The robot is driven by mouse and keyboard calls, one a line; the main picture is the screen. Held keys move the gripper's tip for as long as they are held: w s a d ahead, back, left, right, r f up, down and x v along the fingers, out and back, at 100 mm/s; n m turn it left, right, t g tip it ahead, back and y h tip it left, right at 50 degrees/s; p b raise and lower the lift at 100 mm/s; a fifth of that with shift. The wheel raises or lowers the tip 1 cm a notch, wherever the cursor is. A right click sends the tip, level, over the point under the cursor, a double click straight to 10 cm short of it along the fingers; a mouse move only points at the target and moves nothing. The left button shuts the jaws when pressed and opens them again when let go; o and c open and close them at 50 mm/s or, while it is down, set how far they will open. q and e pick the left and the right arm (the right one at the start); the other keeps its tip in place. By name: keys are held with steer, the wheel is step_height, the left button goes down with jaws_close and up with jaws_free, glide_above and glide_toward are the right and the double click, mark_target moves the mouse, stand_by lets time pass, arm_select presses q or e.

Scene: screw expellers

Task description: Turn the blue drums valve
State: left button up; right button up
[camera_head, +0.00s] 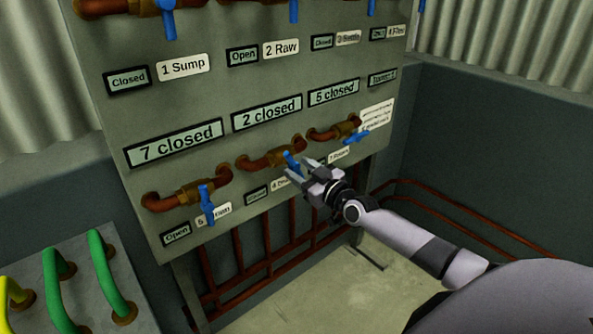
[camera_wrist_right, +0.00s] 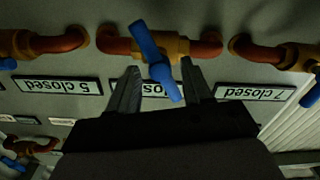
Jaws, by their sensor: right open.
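The middle valve of the lower row has a blue handle (camera_head: 291,161) on a brass body with copper elbows. My right gripper (camera_head: 299,171) is at this handle, open, with its fingers pointing at the panel. In the right wrist view the blue handle (camera_wrist_right: 152,55) appears tilted between the two spread fingers (camera_wrist_right: 160,85); I cannot tell whether they touch it. A "Closed" plate (camera_head: 255,195) sits below this valve, and the white name label (camera_head: 280,184) beside it is partly hidden by my gripper. My left gripper is not in view.
The grey panel (camera_head: 130,100) holds other blue-handled valves: one at lower left (camera_head: 207,204), one at lower right (camera_head: 356,137), and more along the top. Green pipes (camera_head: 100,270) stand at lower left.

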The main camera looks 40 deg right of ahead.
steer(key=shift+w, duration=1)
jaws_close()
